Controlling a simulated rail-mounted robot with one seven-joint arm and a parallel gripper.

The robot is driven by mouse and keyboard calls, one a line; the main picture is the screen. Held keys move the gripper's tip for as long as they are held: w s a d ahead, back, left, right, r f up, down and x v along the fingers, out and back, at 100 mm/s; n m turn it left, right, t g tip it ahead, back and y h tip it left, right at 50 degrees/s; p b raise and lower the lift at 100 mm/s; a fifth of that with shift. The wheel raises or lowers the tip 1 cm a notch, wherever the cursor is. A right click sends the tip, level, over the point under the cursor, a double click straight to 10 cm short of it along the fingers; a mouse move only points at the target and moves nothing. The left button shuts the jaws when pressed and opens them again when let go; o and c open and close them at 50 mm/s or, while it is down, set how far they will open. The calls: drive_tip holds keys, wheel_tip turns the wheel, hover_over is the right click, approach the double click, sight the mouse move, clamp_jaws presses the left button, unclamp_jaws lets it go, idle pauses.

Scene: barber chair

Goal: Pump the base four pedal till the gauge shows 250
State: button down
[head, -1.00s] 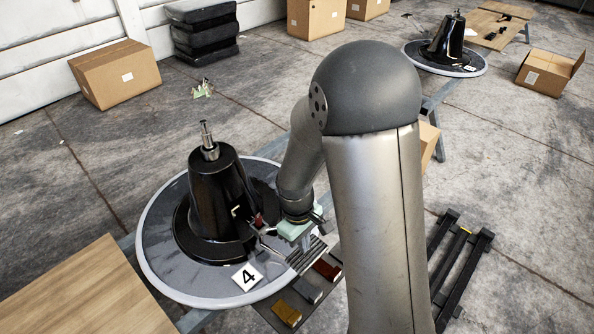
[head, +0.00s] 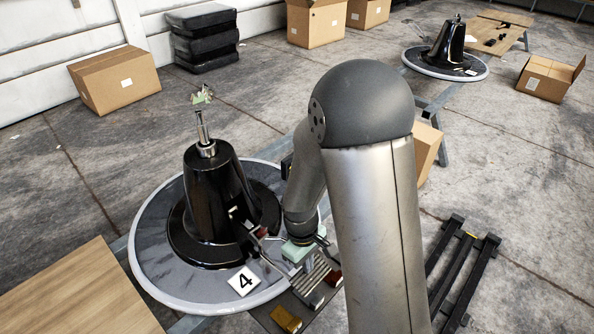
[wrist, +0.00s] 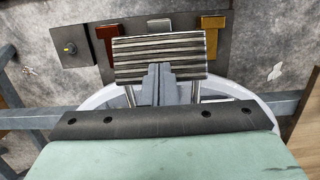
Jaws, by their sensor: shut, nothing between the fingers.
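The base four (head: 215,190) is a black cone with a metal rod on top, standing on a round grey plate. A card reading 4 (head: 243,281) lies at its front. Its pedal (head: 314,272) is a ribbed metal plate on two rods; in the wrist view the ribbed pedal (wrist: 128,58) is near the top centre. My gripper (head: 308,262) is shut and empty at the pedal. In the wrist view its fingertips (wrist: 159,70) overlap the pedal's near edge; contact is hard to tell. I cannot make out a gauge reading.
Yellow (head: 285,319) and red (wrist: 213,23) blocks are on a dark board beside the pedal. A wooden board (head: 75,295) is at the lower left. A black frame (head: 462,270) lies at right. A second base (head: 447,45) stands far back.

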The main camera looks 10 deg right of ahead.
sight(307, 275)
drive_tip(key=shift+s+d+f+b, duration=0.15)
drive_tip(key=shift+f+b, duration=0.2)
drive_tip(key=shift+f, duration=0.3)
drive_tip(key=shift+s+f+b, duration=0.1)
drive_tip(key=shift+f+b, duration=0.25)
drive_tip(key=shift+f, duration=0.3)
drive_tip(key=shift+f, duration=0.15)
drive_tip(key=shift+w+f+b, duration=0.15)
drive_tip(key=shift+f+b, duration=1.05)
drive_tip(key=shift+f, duration=0.3)
drive_tip(key=shift+w+a+r, duration=0.1)
drive_tip(key=shift+w+a, duration=0.1)
idle(0.4)
wheel_tip(307, 275, up, 17)
drive_tip(key=w+a+p, duration=0.1)
drive_tip(key=p, duration=1.2)
drive_tip(key=shift+w+f+p, duration=0.2)
drive_tip(key=shift+w+p, duration=0.1)
drive_tip(key=shift+p, duration=0.05)
